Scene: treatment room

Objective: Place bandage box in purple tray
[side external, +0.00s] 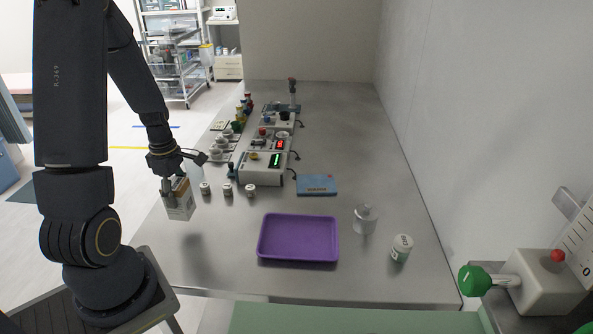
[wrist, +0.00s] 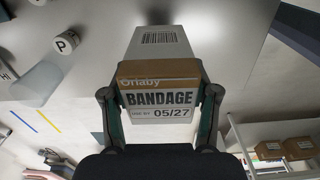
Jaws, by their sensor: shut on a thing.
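The bandage box (side external: 179,200) is white and brown. In the wrist view the box (wrist: 160,95) shows the word BANDAGE and a barcode. My gripper (side external: 176,190) is shut on the box and holds it above the left part of the steel table, with a shadow below. In the wrist view the fingers of my gripper (wrist: 160,110) press on both sides of the box. The purple tray (side external: 298,260) lies flat and empty on the table, to the right of the box and nearer the camera.
Several small jars (side external: 227,190) and a device with a green display (side external: 262,168) stand behind left. The table between box and tray is clear.

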